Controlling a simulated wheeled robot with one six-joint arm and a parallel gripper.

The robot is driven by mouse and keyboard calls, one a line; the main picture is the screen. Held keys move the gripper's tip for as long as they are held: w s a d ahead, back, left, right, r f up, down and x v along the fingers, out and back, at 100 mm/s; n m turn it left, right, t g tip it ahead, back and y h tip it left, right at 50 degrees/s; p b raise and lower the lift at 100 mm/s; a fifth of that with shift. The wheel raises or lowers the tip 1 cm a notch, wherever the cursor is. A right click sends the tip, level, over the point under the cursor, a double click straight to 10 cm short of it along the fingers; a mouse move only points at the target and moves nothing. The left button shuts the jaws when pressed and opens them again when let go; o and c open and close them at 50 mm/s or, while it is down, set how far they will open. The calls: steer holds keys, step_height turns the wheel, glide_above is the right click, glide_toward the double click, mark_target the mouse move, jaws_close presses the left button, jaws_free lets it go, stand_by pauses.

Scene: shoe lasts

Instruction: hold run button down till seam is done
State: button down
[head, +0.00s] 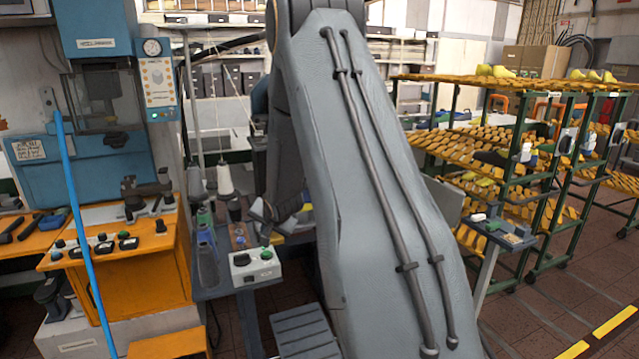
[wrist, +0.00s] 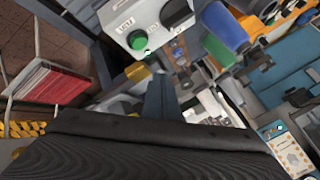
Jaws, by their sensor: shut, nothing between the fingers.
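A pale control box (head: 255,270) stands on a small table left of my arm. It carries a green button (head: 266,254) and a dark button or knob (head: 241,260). In the wrist view the box (wrist: 150,20) is at the top, with its green button (wrist: 137,39) and a dark knob (wrist: 175,11). My gripper (wrist: 163,82) is shut and empty, its tips below the box in that picture. The tips appear apart from the green button; their distance in depth is unclear. My arm hides much of the workplace in the head view, and no seam can be made out.
Thread cones (head: 225,178) and bottles (head: 207,255) stand close beside the box. A blue press (head: 95,40) and orange bench (head: 130,290) are at left. Green racks of lasts (head: 500,140) stand at right. Open floor (head: 555,295) shows at lower right.

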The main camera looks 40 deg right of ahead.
stand_by(0.4)
steer(key=s+a+f+n+g+b, duration=0.1)
steer(key=s+a+n+g+b, duration=0.1)
steer(key=s+a, duration=0.4)
steer(key=s+a+f+n+g+y+b, duration=0.1)
steer(key=s+a+n+g+b, duration=0.2)
steer(key=s, duration=1.2)
steer(key=s+a+f+n+g+b, duration=0.1)
steer(key=s+a+n+g+b, duration=0.1)
steer(key=s+a+n, duration=0.4)
steer(key=s+a+b, duration=0.1)
steer(key=s+a, duration=0.3)
steer(key=a, duration=0.1)
steer(key=shift+s+g+y, duration=0.3)
steer(key=shift+f, duration=0.1)
